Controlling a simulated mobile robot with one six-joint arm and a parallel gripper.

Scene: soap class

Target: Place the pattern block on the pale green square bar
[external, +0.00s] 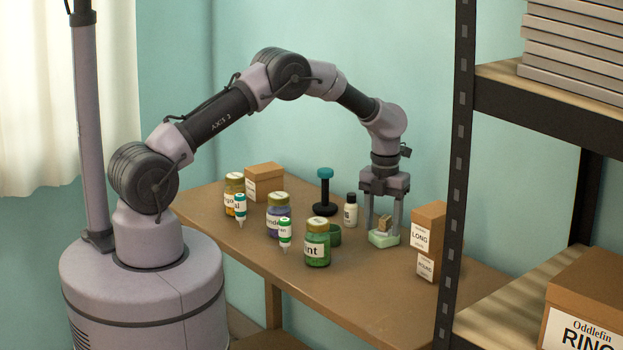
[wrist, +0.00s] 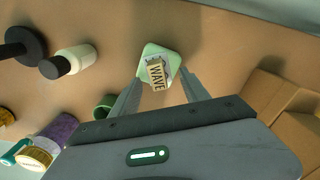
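The pale green square bar (external: 384,240) stands on the table below my gripper; it also shows in the wrist view (wrist: 171,54). The pattern block (external: 384,222) is small and tan, with a dark-lettered "WAVE" face in the wrist view (wrist: 157,74). It appears to rest on top of the bar, within its outline and slightly turned. My gripper (external: 383,229) points down with its fingers spread on either side of the block. Gaps show between the block and both fingers in the wrist view (wrist: 161,79).
A green jar (external: 317,243), a small green cup (external: 334,236) and a white bottle (external: 351,211) stand left of the bar. A dark stamp (external: 325,195) stands behind. Cardboard boxes (external: 428,232) are close on the right. The table front (external: 375,290) is clear.

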